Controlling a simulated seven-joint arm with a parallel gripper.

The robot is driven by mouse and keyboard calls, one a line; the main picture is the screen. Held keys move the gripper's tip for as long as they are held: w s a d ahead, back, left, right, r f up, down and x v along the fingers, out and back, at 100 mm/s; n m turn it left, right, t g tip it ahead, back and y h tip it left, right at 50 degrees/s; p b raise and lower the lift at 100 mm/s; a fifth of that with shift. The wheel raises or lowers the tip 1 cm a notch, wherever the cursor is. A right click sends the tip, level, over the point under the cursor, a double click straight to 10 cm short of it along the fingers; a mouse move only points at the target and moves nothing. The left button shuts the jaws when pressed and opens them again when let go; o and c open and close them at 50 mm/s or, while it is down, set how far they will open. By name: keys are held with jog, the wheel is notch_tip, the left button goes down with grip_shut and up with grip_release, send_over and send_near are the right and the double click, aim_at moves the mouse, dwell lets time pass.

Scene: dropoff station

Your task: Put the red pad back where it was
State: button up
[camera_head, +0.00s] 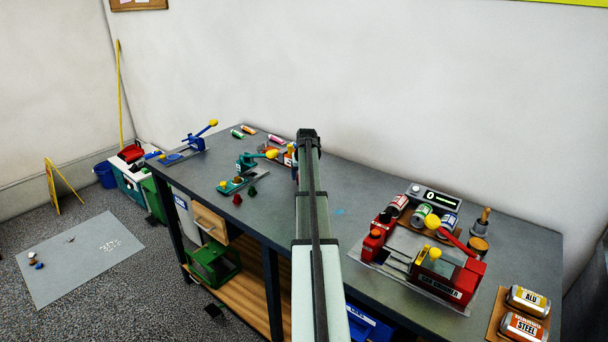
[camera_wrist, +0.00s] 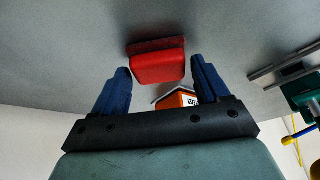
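The red pad (camera_wrist: 158,62) lies against the grey bench top in the wrist view, just ahead of and between my fingertips. My gripper (camera_wrist: 160,68) has two blue fingers spread wide, one on each side of the pad.
An orange labelled block (camera_wrist: 176,98) shows between my fingers. A green clamp (camera_head: 243,165) with a yellow knob stands left of my arm, near small dark red (camera_head: 237,199) and green (camera_head: 251,190) pieces. A red can crusher (camera_head: 440,272) stands right.

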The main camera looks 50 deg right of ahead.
jog(key=shift+o, duration=1.3)
jog(key=v, duration=1.2)
jog(key=shift+r, duration=0.15)
jog(key=shift+w, duration=0.1)
